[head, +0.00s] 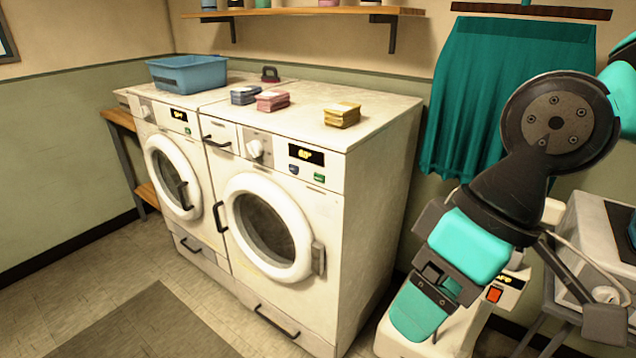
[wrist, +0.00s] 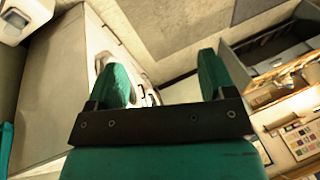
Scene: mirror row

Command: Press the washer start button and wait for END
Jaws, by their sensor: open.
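Two white front-loading washers stand side by side in the head view: the right washer (head: 380,185) is nearer, the left washer (head: 155,130) farther. The right one has a lit yellow display (head: 306,154), a green button (head: 319,178), a blue button (head: 294,170) and a white knob (head: 258,148). The left one has a lit display (head: 180,115) and a green button (head: 188,132). Both round doors look closed. No END reading is legible. My gripper (wrist: 163,78) is open and empty, its teal fingers apart. In the head view it is right of the washers, clear of the buttons.
On the washer tops are a blue basin (head: 187,74), a dark-handled brush (head: 270,74) and blue, pink and yellow (head: 342,114) stacks. A wall shelf (head: 305,11) and a hanging teal cloth (head: 480,90) are behind. The floor in front of the washers (head: 150,325) is clear.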

